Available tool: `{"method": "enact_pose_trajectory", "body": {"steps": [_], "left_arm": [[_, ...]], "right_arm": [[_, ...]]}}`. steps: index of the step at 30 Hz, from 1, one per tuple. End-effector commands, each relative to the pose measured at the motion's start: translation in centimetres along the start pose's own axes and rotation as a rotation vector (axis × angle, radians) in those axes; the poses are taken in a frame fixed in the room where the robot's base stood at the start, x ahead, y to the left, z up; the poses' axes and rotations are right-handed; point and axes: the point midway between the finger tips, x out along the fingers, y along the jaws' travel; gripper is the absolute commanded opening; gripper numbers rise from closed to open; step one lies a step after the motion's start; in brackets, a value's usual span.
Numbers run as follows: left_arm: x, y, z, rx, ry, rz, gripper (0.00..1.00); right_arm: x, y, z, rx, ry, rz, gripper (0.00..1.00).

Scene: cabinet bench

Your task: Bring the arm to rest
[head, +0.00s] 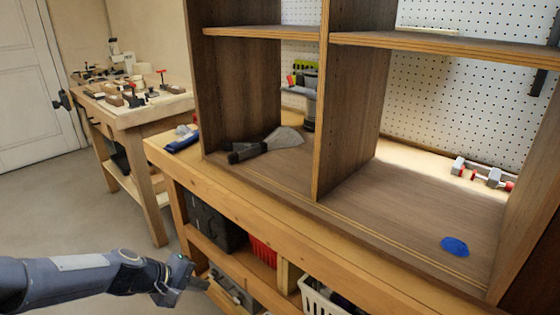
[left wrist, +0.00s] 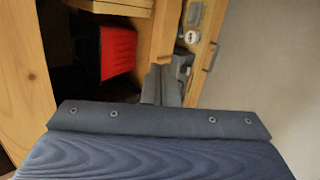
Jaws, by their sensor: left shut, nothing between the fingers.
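My left gripper (head: 196,285) is shut and empty, at the end of my left arm, which comes in from the lower left in the head view. It hangs in front of the bench's lower shelf, below the benchtop edge. In the left wrist view the gripper (left wrist: 167,88) shows at the middle, with its fingers together and nothing between them. My right gripper is not in either view.
Below are a red bin (head: 263,252) and a white basket (head: 318,299). Floor at left is clear.

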Motion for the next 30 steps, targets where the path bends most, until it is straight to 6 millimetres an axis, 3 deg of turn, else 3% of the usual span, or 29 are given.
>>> {"method": "enact_pose_trajectory", "body": {"steps": [1, 3, 10, 16, 25, 30], "left_arm": [[-2.5, 0.7, 1.8, 0.091, 0.015, -0.021, 0.0], [-5.4, 0.8, 4.2, 0.202, 0.027, -0.055, 0.0], [-13.1, -1.5, 11.6, 0.499, 0.077, -0.154, 0.0], [-16.3, -4.5, 15.5, 0.638, 0.113, -0.203, 0.0], [-18.3, -8.6, 18.9, 0.768, 0.156, -0.239, 0.0], [-21.5, -5.5, 19.5, 0.766, 0.151, -0.243, 0.0]], "right_arm": [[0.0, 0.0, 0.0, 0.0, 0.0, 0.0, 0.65], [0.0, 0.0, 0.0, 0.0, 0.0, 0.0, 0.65], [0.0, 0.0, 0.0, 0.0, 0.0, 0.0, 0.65], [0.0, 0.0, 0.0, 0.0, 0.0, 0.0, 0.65], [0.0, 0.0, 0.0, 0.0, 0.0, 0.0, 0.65], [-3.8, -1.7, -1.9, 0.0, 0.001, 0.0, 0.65]]}}
